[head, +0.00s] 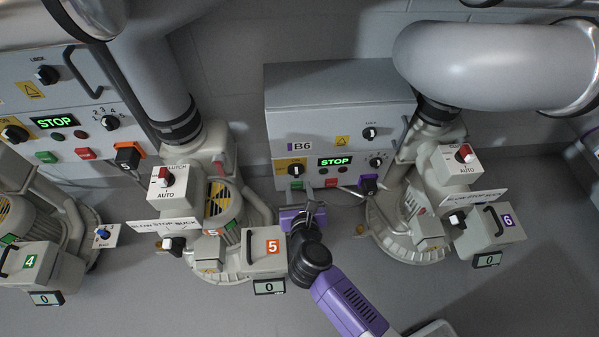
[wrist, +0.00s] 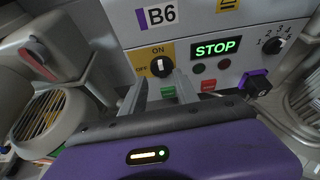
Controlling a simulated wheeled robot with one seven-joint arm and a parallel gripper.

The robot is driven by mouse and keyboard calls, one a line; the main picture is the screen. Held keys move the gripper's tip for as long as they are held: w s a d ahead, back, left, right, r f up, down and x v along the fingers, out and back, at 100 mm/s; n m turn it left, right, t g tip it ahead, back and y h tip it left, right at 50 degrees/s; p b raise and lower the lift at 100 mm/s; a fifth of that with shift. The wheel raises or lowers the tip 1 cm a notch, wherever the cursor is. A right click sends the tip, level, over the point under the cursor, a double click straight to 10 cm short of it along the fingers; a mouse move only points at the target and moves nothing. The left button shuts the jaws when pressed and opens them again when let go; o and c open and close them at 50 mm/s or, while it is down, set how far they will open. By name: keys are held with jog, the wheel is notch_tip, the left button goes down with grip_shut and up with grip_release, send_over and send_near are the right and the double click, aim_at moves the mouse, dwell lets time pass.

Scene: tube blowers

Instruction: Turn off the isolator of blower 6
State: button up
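The grey B6 panel (head: 340,130) stands against the wall and also shows in the wrist view (wrist: 118,18). Its isolator is a black knob on a yellow plate at the panel's lower left (head: 296,170). In the wrist view the isolator knob (wrist: 161,67) has its pale mark upright, toward ON above; OFF is at its left. My gripper (head: 313,203) is in front of and below the panel. In the wrist view its two grey fingers (wrist: 164,90) are apart, with nothing seen between them. The knob shows just beyond the fingertips; whether they touch it is unclear.
A lit STOP display (wrist: 216,48), a green button (wrist: 168,91), a red button (wrist: 208,86) and a numbered dial (wrist: 272,45) are near the isolator. Blower 5 (head: 222,205) and blower 6 (head: 425,205) flank my arm.

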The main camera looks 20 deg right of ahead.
aim_at(297, 171)
jog(key=b+x, duration=0.3)
jog(key=x, duration=0.4)
jog(key=shift+w+d, duration=0.15)
jog(key=shift+w, duration=0.25)
grip_shut()
